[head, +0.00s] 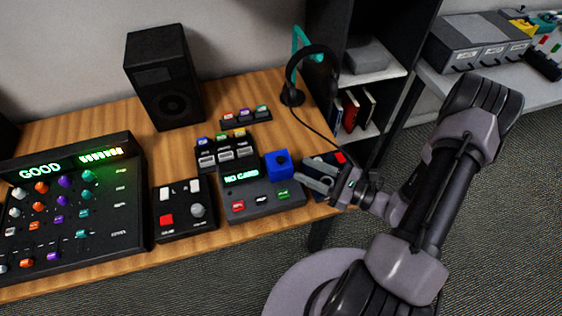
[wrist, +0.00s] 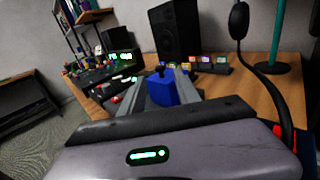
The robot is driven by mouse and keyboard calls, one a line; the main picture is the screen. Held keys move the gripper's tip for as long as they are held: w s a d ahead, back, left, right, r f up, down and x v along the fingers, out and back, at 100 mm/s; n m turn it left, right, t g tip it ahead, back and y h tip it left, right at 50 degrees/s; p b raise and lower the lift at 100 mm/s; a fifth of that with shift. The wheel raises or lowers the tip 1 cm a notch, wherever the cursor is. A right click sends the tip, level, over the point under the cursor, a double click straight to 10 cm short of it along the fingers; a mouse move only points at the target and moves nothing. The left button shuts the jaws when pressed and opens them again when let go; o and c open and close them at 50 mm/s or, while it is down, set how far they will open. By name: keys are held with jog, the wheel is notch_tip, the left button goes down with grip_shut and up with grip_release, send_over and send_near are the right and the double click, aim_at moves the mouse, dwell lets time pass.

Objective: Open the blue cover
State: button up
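The blue cover (head: 277,166) is a small blue block with a dark round spot on it, at the right end of the dark device with the green "NO CARD" display (head: 241,176). It looks closed, though what lies under it is hidden. My gripper (head: 305,177) is just right of the cover, low over the table, with its two fingers apart and nothing between them in the head view. In the wrist view the blue cover (wrist: 163,90) shows straight ahead, framed by the fingers. I cannot tell if any finger touches it.
A row of card slots (head: 226,151) stands behind the device. A button box (head: 184,208) and a large knob panel (head: 72,205) are to the left. A speaker (head: 163,78) and a headphone stand (head: 293,95) are at the back. A dark item with a red patch (head: 341,157) is by my gripper.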

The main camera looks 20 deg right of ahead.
aim_at(283, 160)
jog(key=b+x, duration=0.1)
jog(key=x, duration=0.7)
jog(key=shift+w+a+b, duration=0.2)
jog(key=shift+a+b, duration=0.05)
jog(key=shift+b, duration=0.1)
grip_shut()
dwell(0.9)
